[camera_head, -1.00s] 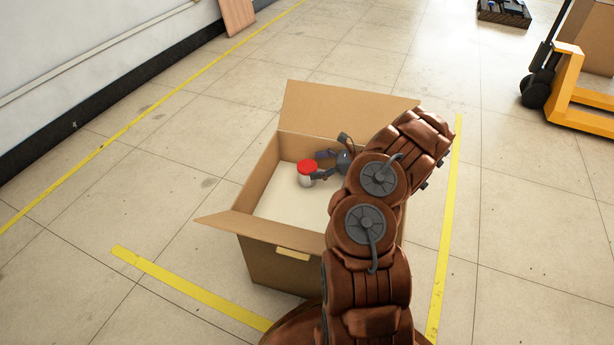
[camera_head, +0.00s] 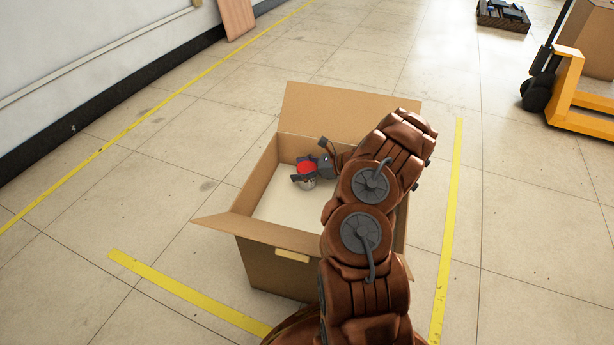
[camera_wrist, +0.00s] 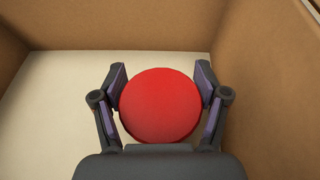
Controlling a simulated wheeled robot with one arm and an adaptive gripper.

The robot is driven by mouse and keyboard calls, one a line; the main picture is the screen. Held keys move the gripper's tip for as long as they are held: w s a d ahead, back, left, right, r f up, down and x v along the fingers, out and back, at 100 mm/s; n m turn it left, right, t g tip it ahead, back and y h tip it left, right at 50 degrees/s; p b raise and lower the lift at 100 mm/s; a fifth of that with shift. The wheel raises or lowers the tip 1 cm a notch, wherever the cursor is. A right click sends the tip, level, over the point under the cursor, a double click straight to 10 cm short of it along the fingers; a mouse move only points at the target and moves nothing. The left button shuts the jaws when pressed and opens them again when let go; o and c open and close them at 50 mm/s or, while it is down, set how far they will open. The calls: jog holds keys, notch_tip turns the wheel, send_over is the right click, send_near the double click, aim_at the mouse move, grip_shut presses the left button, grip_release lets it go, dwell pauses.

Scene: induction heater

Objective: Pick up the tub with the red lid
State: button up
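The tub with the red lid (camera_head: 307,168) stands inside the open cardboard box, on its pale floor. Its round red lid (camera_wrist: 160,105) fills the middle of the wrist view, and the lid hides most of its body there. My gripper (camera_head: 306,172) is down in the box with one finger on each side of the tub.
A yellow pallet truck (camera_head: 575,105) stands at the upper right. The floor left of the box is clear.

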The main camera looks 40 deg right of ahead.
jog(key=c, duration=1)
